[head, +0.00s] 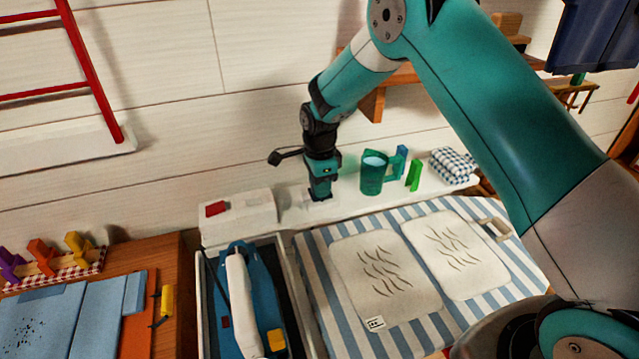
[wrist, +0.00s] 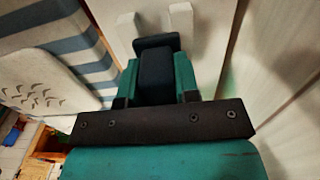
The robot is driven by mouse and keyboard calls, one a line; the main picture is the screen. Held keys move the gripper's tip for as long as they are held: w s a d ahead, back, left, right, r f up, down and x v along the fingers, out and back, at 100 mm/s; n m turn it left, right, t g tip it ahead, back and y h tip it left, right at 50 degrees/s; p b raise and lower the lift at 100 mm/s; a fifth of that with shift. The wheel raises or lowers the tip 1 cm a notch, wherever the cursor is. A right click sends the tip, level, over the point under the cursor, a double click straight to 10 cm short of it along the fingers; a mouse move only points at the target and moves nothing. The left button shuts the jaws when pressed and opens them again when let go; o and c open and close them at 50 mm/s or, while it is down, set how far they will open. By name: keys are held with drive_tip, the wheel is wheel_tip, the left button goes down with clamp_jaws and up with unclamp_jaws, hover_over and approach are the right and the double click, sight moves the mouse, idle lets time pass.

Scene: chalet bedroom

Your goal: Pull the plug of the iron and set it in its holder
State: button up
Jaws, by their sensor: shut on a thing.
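My gripper (head: 320,194) points down at the white ledge along the back wall. In the wrist view its teal fingers are shut on a dark block (wrist: 157,68), which looks like the plug. The plug is mostly hidden by the gripper in the head view, and no cord can be made out. Two short white posts (wrist: 181,22) stand just beyond it, perhaps part of the holder; I cannot tell whether the plug touches them. What looks like the iron (head: 240,300), blue with a white handle, lies in a grey tray (head: 202,310) at the lower middle.
A white box with a red part (head: 240,214) stands left of my gripper. A green cup (head: 373,176), green blocks (head: 414,175) and a checked cloth (head: 453,165) are to its right. A striped board (head: 312,262) with two pale pads (head: 385,275) lies in front. A wooden shelf (head: 375,97) is above.

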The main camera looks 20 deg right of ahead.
drive_tip(key=o, duration=1)
wheel_tip(320, 180, up, 16)
drive_tip(key=b, duration=0.2)
drive_tip(key=s+a+r+n, duration=0.2)
drive_tip(key=s+r+n, duration=0.3)
drive_tip(key=s+n, duration=0.15)
drive_tip(key=s+a+n+y, duration=0.1)
drive_tip(key=s+n+y, duration=0.1)
drive_tip(key=s+n, duration=0.7)
drive_tip(key=s+a+n+y, duration=0.1)
drive_tip(key=s+n, duration=0.8)
drive_tip(key=s, duration=0.9)
drive_tip(key=shift+s+a+r+n+y, duration=0.2)
drive_tip(key=shift+s+a+n+y, duration=0.15)
drive_tip(key=shift+y, duration=0.25)
